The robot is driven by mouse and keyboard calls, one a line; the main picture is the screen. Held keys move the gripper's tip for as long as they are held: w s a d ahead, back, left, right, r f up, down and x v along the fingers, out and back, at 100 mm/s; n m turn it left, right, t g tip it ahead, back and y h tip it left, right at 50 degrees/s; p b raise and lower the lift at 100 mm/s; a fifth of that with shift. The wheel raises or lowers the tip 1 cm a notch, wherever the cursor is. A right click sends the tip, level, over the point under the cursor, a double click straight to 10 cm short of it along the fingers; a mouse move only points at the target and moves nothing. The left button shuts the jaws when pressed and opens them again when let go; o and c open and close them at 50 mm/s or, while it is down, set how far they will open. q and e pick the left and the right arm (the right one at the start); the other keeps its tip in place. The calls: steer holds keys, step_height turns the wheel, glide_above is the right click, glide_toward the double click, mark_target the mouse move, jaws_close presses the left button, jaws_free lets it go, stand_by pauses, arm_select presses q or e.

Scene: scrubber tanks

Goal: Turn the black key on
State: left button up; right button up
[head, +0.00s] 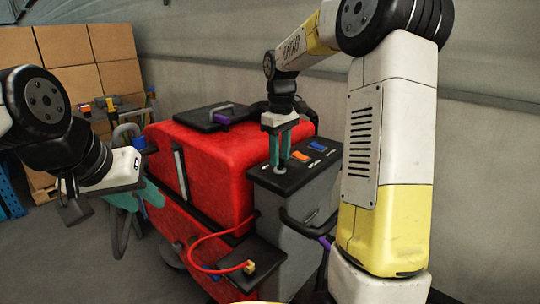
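The control panel (325,167) is the black top of a grey column at the rear of a red scrubber (215,165). It carries an orange switch, a blue switch and a small round silver fitting (281,170). My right gripper (281,164) points straight down over this fitting, its teal fingers close together with their tips at or just above it. I cannot make out a black key; it may be hidden by the fingers, and I cannot tell whether they hold it. My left gripper (150,192) is left of the scrubber, away from the panel; its finger gap is unclear.
A black lid (215,118) with a purple-marked handle lies on the scrubber. A red hose (205,238) curves to a brass fitting on a black plate. A black handle loop juts from the column near my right arm. Cardboard boxes (68,45) stand behind on the left.

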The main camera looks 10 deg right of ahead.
steer(key=shift+f, duration=0.25)
jaws_close()
steer(key=shift+m, duration=0.3)
steer(key=m, duration=0.5)
steer(key=shift+m, duration=0.3)
steer(key=m, duration=0.5)
steer(key=shift+m, duration=0.3)
